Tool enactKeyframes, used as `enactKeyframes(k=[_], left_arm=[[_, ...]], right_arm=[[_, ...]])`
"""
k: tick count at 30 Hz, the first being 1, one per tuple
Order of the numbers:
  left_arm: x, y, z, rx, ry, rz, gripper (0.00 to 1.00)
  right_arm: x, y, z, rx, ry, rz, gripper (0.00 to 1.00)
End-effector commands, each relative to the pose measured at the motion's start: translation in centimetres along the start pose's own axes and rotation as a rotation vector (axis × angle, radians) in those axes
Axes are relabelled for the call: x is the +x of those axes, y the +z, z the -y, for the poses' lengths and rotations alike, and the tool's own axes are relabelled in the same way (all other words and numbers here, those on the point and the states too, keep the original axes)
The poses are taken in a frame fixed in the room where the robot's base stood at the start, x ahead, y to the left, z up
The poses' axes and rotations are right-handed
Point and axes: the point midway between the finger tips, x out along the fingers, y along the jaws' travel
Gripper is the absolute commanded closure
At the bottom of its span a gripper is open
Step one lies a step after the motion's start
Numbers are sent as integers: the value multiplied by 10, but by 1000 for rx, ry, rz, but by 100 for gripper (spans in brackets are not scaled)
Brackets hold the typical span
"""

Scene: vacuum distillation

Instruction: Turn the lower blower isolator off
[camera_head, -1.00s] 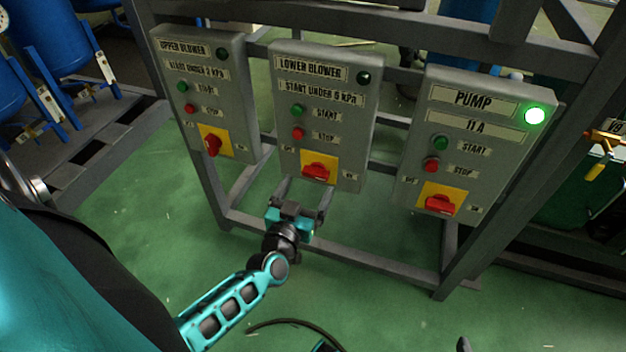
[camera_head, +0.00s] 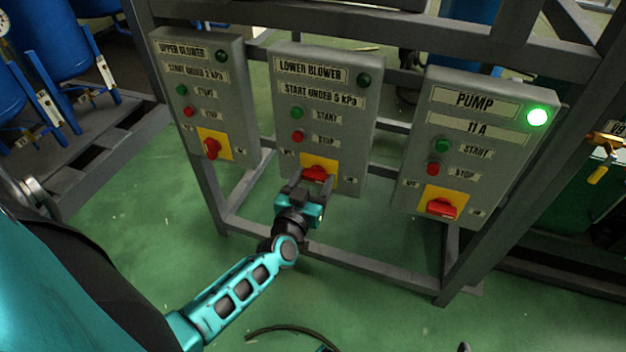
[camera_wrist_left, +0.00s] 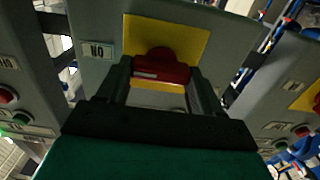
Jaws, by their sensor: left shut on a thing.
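The lower blower box (camera_head: 322,105) is the middle of three grey control boxes. Its isolator is a red handle (camera_head: 315,173) on a yellow plate (camera_head: 331,163) at the bottom of the box face. My left gripper (camera_head: 313,184) reaches up from below and is shut on the red handle. In the left wrist view the red handle (camera_wrist_left: 161,67) sits between the two fingers, in front of the yellow plate (camera_wrist_left: 190,40). The handle lies crosswise, and the fingers partly hide its ends. My right gripper is not in view.
The upper blower box (camera_head: 205,95) stands to the left, with its red handle upright. The pump box (camera_head: 475,145) stands to the right with its green lamp (camera_head: 537,117) lit. A grey frame (camera_head: 350,262) carries the boxes. Green floor lies open in front.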

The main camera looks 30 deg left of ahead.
Motion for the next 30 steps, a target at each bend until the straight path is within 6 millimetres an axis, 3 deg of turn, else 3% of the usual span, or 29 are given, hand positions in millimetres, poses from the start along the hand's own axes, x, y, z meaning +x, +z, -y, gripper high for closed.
enactKeyframes(k=[8,20,30], left_arm=[[0,0,0,0,0,0,64],[0,0,0,-88,0,0,64],[0,0,2,-364,0,1,64]], right_arm=[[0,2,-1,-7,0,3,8],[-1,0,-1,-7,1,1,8],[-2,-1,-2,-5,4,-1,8]])
